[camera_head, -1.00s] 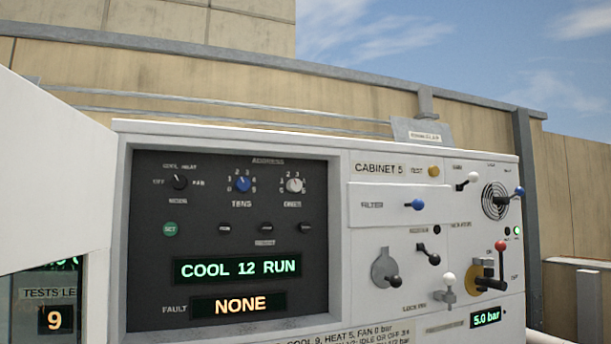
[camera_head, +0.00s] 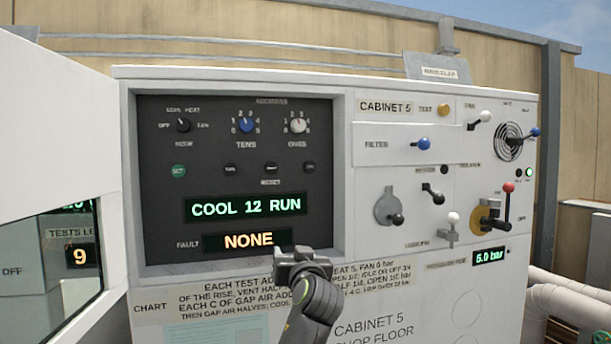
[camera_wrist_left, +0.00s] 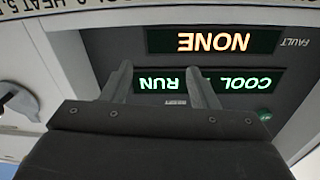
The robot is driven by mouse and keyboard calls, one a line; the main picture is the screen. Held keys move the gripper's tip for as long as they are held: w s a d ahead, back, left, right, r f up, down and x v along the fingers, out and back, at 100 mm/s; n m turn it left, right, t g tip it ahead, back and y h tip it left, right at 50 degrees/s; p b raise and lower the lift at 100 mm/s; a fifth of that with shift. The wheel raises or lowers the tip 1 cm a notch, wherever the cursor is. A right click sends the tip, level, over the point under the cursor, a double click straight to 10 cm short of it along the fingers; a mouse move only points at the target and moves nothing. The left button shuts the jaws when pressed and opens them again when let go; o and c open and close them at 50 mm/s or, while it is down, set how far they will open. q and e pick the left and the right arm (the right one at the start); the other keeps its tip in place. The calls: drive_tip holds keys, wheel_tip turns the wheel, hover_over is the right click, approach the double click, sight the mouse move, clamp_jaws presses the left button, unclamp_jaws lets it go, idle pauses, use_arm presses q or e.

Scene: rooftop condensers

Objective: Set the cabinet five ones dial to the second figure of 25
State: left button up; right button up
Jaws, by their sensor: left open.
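The ones dial (camera_head: 298,125), a small white knob with figures around it, is at the upper right of the dark recessed panel (camera_head: 200,150) on cabinet 5. Its pointer is too small to read surely. The blue tens dial (camera_head: 246,125) is to its left. The green display (camera_head: 247,205) reads COOL 12 RUN. My left gripper (camera_head: 293,252) is in front of the panel's lower edge, well below the ones dial and apart from it. In the left wrist view, which is upside down, its two fingers (camera_wrist_left: 158,85) are apart with nothing between them. My right gripper is not in view.
The mode knob (camera_head: 183,125), green SET button (camera_head: 178,171) and small black buttons share the panel. The fault display (camera_head: 248,241) reads NONE. Levers such as the red-tipped one (camera_head: 508,188) stick out at the right. A white door (camera_head: 55,140) stands open at the left.

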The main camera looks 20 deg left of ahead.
use_arm(q)
drive_tip(key=s+d+r+n+t+y, duration=0.1)
drive_tip(key=s+d+r+y, duration=0.15)
drive_tip(key=r, duration=0.85)
drive_tip(key=s+d+r+n+t+y, duration=0.1)
drive_tip(key=s+d+r+t, duration=0.15)
drive_tip(key=r, duration=0.75)
drive_tip(key=p, duration=0.4)
approach(297, 123)
drive_tip(key=shift+g, duration=0.35)
drive_tip(key=p+x, duration=0.2)
drive_tip(key=x, duration=0.1)
drive_tip(key=p+x, duration=0.2)
drive_tip(key=x, duration=0.1)
drive_tip(key=shift+a+r+p, duration=0.1)
drive_tip(key=shift+a+p, duration=0.2)
drive_tip(key=shift+a, duration=0.05)
drive_tip(key=shift+a+r, duration=0.2)
drive_tip(key=shift+s+r+p, duration=0.15)
drive_tip(key=shift+r+p, duration=0.15)
drive_tip(key=shift+r, duration=0.1)
drive_tip(key=shift+d+r, duration=0.15)
drive_tip(key=shift+r, duration=0.1)
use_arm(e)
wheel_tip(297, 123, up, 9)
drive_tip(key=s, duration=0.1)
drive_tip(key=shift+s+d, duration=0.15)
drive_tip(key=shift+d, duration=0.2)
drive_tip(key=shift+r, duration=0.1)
